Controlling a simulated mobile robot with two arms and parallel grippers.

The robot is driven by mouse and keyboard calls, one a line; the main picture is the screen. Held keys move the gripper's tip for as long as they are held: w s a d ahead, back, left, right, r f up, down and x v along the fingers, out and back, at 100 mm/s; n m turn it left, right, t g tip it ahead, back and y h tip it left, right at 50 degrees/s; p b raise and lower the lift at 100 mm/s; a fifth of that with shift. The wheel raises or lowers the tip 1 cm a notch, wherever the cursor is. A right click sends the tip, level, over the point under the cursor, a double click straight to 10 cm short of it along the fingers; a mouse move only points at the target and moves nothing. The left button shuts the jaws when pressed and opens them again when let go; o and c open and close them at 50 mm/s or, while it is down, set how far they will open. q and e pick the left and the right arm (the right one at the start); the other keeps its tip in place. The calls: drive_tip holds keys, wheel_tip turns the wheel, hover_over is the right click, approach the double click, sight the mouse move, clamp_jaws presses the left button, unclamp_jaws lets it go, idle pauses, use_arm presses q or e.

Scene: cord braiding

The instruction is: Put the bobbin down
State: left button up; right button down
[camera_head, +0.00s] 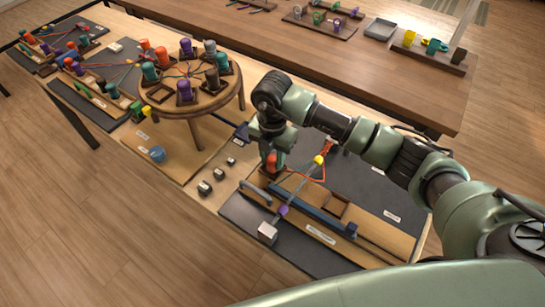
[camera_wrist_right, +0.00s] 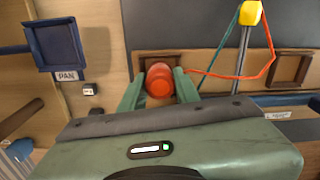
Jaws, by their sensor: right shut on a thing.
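My right gripper (camera_head: 271,152) is shut on a red-orange bobbin (camera_head: 271,163). In the right wrist view the bobbin (camera_wrist_right: 160,82) sits between the two green fingertips (camera_wrist_right: 159,88). It is at a square wooden holder (camera_wrist_right: 143,63) on the board with the slanted rod; I cannot tell whether it rests in the holder. An orange-red cord (camera_wrist_right: 222,77) runs from the bobbin side to the yellow tip (camera_wrist_right: 250,13) of the rod, which also shows in the head view (camera_head: 318,160). My left gripper is not in view.
An empty square holder (camera_wrist_right: 291,68) stands right of the rod. A blue pan (camera_wrist_right: 54,44) lies at the left. A round braiding stand (camera_head: 200,103) with several bobbins is at the back left.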

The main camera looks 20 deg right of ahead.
sight(273, 158)
drive_tip(key=c, duration=1)
unclamp_jaws()
drive_tip(key=shift+c, duration=0.2)
drive_tip(key=shift+r+p, duration=0.25)
drive_tip(key=shift+p, duration=0.05)
wheel_tip(273, 158, up, 12)
drive_tip(key=b, duration=0.2)
